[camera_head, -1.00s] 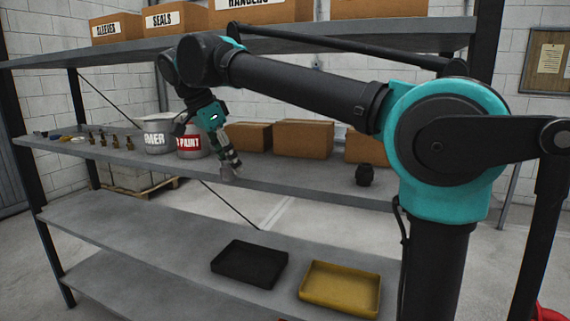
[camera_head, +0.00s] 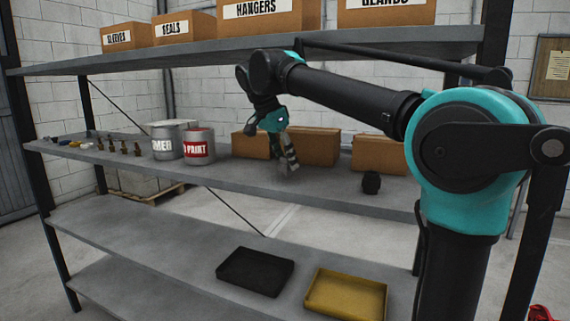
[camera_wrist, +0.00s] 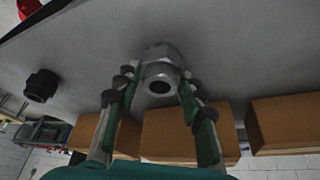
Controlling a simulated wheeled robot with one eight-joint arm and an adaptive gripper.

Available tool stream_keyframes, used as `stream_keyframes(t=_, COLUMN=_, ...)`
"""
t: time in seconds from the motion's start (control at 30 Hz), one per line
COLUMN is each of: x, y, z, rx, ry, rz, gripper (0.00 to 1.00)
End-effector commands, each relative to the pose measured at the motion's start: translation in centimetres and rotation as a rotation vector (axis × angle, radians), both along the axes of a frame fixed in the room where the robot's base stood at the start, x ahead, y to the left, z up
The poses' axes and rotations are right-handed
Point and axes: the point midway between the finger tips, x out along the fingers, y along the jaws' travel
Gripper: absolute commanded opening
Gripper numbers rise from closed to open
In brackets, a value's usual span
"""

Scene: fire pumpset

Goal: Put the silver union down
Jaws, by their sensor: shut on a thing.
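The silver union (camera_wrist: 161,72) is a metal hex fitting with a round bore, seen in the wrist view between my fingertips. My gripper (camera_wrist: 158,84) is shut on it, a finger on each side. In the head view my gripper (camera_head: 289,160) points down over the middle shelf (camera_head: 325,188), right of the paint cans. The union is small and hard to make out there. I cannot tell whether it touches the shelf.
A black fitting (camera_head: 371,182) stands on the shelf to the right. Cardboard boxes (camera_head: 315,147) line the back. The paint can (camera_head: 199,146) and several small brass fittings (camera_head: 124,147) are at left. A black tray (camera_head: 255,271) and yellow tray (camera_head: 346,295) lie on the shelf below.

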Motion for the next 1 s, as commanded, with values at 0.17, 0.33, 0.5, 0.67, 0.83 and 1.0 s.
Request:
stream_keyframes(t=0.17, x=-0.2, y=0.23, z=-1.3, rx=0.001, ry=0.001, rz=0.003, gripper=0.0)
stream_keyframes(t=0.33, x=-0.18, y=0.25, z=-1.29, rx=0.001, ry=0.001, rz=0.003, gripper=0.0)
stream_keyframes(t=0.5, x=-0.18, y=0.28, z=-1.53, rx=0.001, ry=0.001, rz=0.003, gripper=0.45)
stream_keyframes(t=0.67, x=-0.18, y=0.28, z=-1.52, rx=0.001, ry=0.001, rz=0.003, gripper=0.6)
stream_keyframes(t=0.83, x=-0.19, y=0.27, z=-1.52, rx=0.001, ry=0.001, rz=0.003, gripper=0.6)
stream_keyframes(t=1.0, x=-0.23, y=0.34, z=-1.07, rx=0.001, ry=0.001, rz=0.003, gripper=0.6)
